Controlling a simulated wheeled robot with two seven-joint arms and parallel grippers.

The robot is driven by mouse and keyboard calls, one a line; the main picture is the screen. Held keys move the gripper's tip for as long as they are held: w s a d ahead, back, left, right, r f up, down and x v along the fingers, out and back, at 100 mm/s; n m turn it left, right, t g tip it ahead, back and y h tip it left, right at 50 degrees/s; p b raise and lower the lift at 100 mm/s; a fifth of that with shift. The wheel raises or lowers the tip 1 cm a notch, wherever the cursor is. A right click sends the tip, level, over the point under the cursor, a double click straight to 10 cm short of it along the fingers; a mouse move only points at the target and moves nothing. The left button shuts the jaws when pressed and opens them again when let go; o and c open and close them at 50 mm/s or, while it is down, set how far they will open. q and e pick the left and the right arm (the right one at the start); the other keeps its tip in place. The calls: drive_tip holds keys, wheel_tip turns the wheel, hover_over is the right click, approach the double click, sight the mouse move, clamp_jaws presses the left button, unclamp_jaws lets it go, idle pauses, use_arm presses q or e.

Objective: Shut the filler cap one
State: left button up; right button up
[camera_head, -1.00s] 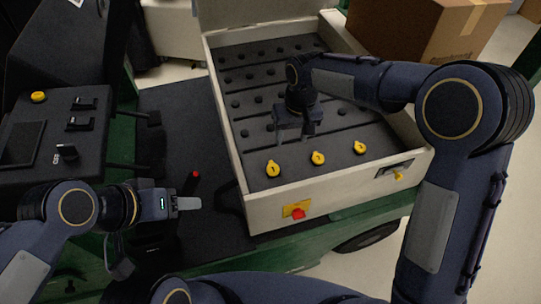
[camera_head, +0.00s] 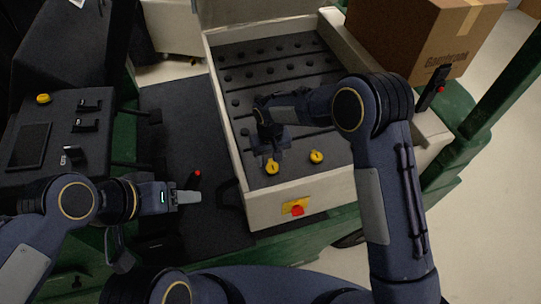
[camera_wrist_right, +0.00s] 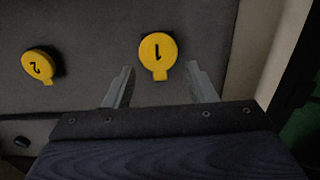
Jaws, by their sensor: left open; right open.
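The filler cap one (camera_head: 272,167) is a round yellow cap with a black 1 and a small tab, at the near left of the cart's dark top panel. It also shows in the right wrist view (camera_wrist_right: 158,48), just beyond the gap between my right fingers. I cannot tell whether its lid is fully down. My right gripper (camera_head: 271,152) is open and empty, just behind cap one in the head view; its two fingers also show in the wrist view (camera_wrist_right: 159,70). My left gripper (camera_head: 187,197) is empty and open, left of the cart, away from the cap.
A similar yellow cap two (camera_head: 316,157) sits to the right of cap one. A red knob on a yellow plate (camera_head: 296,208) is on the cart's front wall (camera_head: 262,212). A cardboard box (camera_head: 420,40) stands behind right. A dark console (camera_head: 60,125) is at the left.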

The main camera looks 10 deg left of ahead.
drive_tip(key=c, duration=0.9)
drive_tip(key=shift+w+a+f+g+h+b, duration=0.15)
drive_tip(key=shift+w+f+g+h, duration=0.15)
drive_tip(key=shift+g, duration=0.25)
drive_tip(key=shift+w+f+g+h+b, duration=0.2)
drive_tip(key=shift+f+g, duration=0.15)
drive_tip(key=shift+g, duration=0.2)
drive_tip(key=shift+c, duration=0.3)
drive_tip(key=shift+a+f+g+b, duration=0.1)
drive_tip(key=shift+f+g+b, duration=0.2)
drive_tip(key=shift+g, duration=0.3)
drive_tip(key=shift+h, duration=0.3)
drive_tip(key=shift+g, duration=0.3)
drive_tip(key=shift+r, duration=0.1)
